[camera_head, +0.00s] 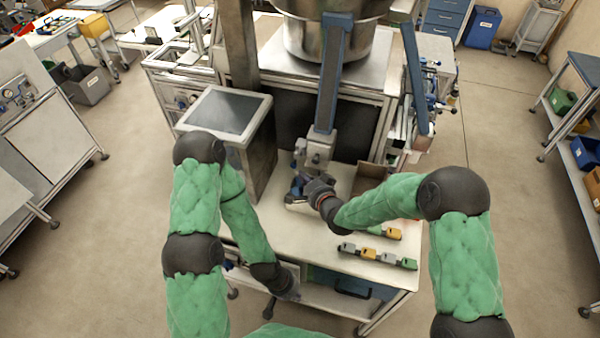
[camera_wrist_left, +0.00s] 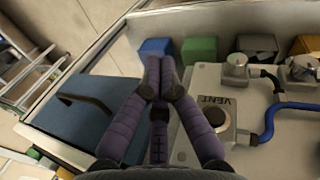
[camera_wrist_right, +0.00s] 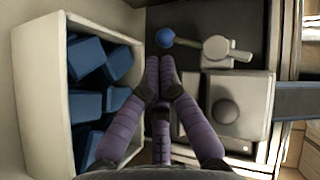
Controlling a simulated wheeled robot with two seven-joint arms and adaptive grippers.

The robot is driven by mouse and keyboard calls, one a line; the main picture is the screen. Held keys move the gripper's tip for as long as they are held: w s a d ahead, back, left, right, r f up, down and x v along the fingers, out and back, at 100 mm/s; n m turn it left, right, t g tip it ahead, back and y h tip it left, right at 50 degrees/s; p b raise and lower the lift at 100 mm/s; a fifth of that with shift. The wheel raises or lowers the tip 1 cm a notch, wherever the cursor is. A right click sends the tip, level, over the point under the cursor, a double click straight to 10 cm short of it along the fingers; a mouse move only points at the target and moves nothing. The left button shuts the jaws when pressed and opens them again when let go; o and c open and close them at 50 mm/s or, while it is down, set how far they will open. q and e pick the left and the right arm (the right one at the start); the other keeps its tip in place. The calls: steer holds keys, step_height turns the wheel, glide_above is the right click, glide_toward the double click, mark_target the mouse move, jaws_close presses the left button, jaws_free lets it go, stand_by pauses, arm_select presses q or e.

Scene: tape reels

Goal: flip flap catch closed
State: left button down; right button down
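A lever with a blue ball knob (camera_wrist_right: 165,38), which looks like the flap catch, runs right to a pale grey pivot (camera_wrist_right: 216,48) in the right wrist view. Below the pivot is a grey block with a round boss (camera_wrist_right: 225,112). My right gripper (camera_wrist_right: 160,68) has its fingertips together just below the knob in that view, with nothing visible between them; contact with the knob cannot be told. In the head view my right gripper (camera_head: 312,190) is by the blue chute's lower end. My left gripper (camera_wrist_left: 160,68) is shut and empty, and shows low in the head view (camera_head: 292,293).
A pale bin (camera_wrist_right: 38,100) of blue blocks stands left of my right gripper. A box marked VENT (camera_wrist_left: 205,85) with knobs and a blue hose is beside my left gripper. Several small coloured blocks (camera_head: 368,253) lie on the worktable (camera_head: 270,228). A screen housing (camera_head: 228,110) stands at left.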

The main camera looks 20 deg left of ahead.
steer(key=shift+x, duration=1.55)
